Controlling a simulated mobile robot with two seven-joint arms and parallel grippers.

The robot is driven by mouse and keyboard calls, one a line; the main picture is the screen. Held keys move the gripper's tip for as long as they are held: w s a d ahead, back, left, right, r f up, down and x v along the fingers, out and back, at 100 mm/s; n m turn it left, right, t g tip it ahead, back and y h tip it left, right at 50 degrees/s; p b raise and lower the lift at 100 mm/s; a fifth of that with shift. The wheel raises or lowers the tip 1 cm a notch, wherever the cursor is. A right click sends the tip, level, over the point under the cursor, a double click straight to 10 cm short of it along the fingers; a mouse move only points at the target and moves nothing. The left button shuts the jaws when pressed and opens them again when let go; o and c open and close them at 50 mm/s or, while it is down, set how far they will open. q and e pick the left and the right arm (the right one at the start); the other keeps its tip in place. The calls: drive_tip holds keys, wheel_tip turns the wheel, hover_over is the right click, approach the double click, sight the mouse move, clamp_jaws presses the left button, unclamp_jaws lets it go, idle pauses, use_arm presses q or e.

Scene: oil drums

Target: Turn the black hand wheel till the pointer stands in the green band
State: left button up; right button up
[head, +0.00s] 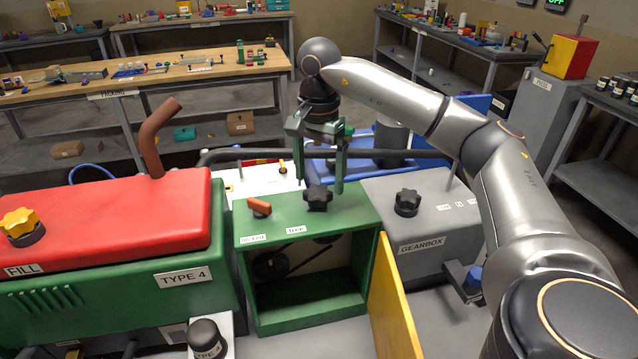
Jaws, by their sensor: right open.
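A black star-shaped knob (318,198) stands on top of a green open-fronted cabinet (352,222). My right gripper (322,180) points down over this knob, open, with its fingers at either side; I cannot tell whether they touch it. A dark round wheel-like part (270,264) shows in shadow inside the cabinet. Another black star knob (407,202) sits on the grey gearbox housing. I cannot make out a pointer or a green band. My left gripper is not in view.
A small red-orange lever (259,207) is on the cabinet top by labels reading "locked" and "free". The yellow door (393,300) stands open. A red-topped engine (110,220) with a yellow knob (20,222) is at left. A workbench (190,70) is behind.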

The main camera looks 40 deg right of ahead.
drive_tip(key=shift+f, duration=1.25)
drive_tip(key=shift+c, duration=0.3)
drive_tip(key=c, duration=1.3)
